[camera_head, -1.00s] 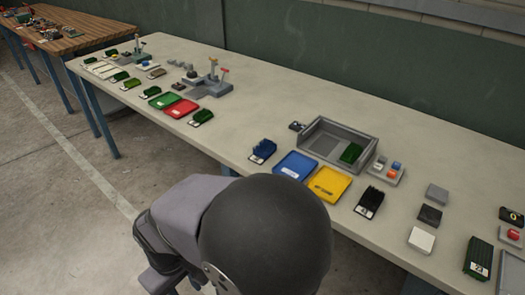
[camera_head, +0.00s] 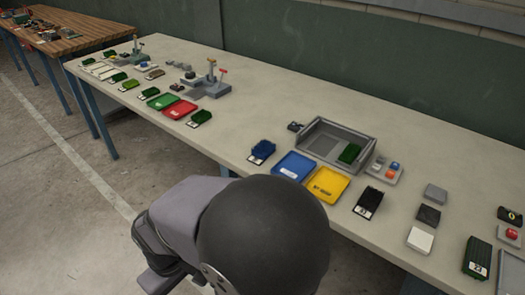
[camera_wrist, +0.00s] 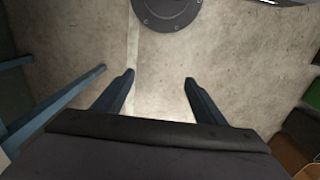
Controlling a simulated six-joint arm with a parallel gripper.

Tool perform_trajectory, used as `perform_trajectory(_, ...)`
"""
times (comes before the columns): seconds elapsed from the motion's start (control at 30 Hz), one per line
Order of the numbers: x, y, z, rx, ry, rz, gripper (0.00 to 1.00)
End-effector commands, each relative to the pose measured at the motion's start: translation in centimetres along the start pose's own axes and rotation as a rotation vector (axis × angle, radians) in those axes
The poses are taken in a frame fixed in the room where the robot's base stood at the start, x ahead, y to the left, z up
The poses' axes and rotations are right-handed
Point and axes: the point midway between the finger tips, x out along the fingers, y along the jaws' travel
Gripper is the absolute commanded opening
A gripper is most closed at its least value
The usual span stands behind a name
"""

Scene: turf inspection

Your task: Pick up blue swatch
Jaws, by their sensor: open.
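A blue swatch (camera_head: 262,151) with a white label on its front edge lies on the long grey table (camera_head: 290,100), just left of the blue tray. My gripper (camera_wrist: 160,82) shows in the wrist view with its two dark fingers wide apart and nothing between them. Below it in that view is bare concrete floor. The wrist view does not show the blue swatch. In the head view my arm's dark rounded link fills the bottom centre, and the gripper itself is hidden there.
A blue tray (camera_head: 296,166) and a yellow tray (camera_head: 327,184) lie right of the swatch. Behind them stands a grey open box (camera_head: 345,136) with a green swatch (camera_head: 350,153). A black swatch (camera_head: 368,203) lies farther right.

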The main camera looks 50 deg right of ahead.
Motion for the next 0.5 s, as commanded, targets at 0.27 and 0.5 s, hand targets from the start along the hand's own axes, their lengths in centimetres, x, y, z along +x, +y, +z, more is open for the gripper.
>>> perform_trajectory(0.27,0.0,0.9,-0.3,-0.032,-0.008,0.025,0.65)
perform_trajectory(0.5,0.0,7.4,-2.1,-0.266,-0.079,0.199,0.65)
